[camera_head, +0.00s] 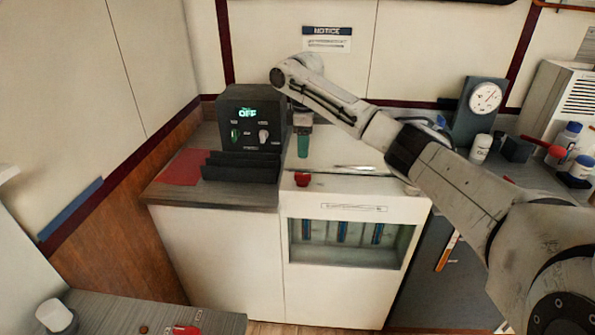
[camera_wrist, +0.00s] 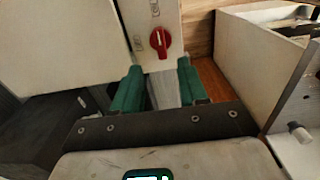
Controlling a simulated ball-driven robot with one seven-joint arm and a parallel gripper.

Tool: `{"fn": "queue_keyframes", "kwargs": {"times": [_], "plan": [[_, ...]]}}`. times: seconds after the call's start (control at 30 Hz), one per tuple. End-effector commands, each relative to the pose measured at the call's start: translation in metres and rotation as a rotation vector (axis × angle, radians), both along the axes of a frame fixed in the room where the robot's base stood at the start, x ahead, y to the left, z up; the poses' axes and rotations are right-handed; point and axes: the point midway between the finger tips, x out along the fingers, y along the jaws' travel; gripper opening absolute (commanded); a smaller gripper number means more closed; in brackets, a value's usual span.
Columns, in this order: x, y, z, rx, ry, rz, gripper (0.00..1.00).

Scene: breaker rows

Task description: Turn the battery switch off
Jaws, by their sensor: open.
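A red rotary knob (camera_wrist: 160,41) sits on a white panel in the wrist view, with a pale line along its handle and small dark marks beside it. A red knob also shows in the head view (camera_head: 302,179) at the front edge of the white cabinet top. No readable label confirms it as the battery switch. My gripper (camera_wrist: 157,80) has two green fingers, apart with nothing between them; the knob lies beyond the fingertips. In the head view my gripper (camera_head: 303,146) points down above and behind the red knob, not touching it.
A black box (camera_head: 250,120) with a green "OFF" display and two front controls stands left of my gripper. A red sheet (camera_head: 181,167) lies beside it. The cabinet front has an opening with blue parts (camera_head: 342,233). A gauge (camera_head: 485,98) and bottles (camera_head: 570,138) stand right.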

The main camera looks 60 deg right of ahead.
Motion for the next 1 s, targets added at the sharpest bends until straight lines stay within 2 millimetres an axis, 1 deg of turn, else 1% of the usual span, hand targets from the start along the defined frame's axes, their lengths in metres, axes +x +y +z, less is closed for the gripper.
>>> {"fn": "queue_keyframes", "kwargs": {"times": [0.03, 0.3, 0.5, 0.7, 0.93, 1.0], "plan": [[-0.001, 0.001, -0.009, 0.002, 0.003, 0.000, 0.43], [0.000, 0.001, -0.058, 0.001, 0.003, 0.000, 0.43], [0.000, 0.001, -0.083, 0.001, 0.001, 0.000, 0.43], [0.000, 0.001, -0.093, 0.001, 0.000, 0.000, 0.43], [0.000, 0.001, -0.094, 0.001, 0.000, 0.001, 0.43], [0.000, 0.001, -0.094, 0.001, 0.000, 0.001, 0.37]]}}
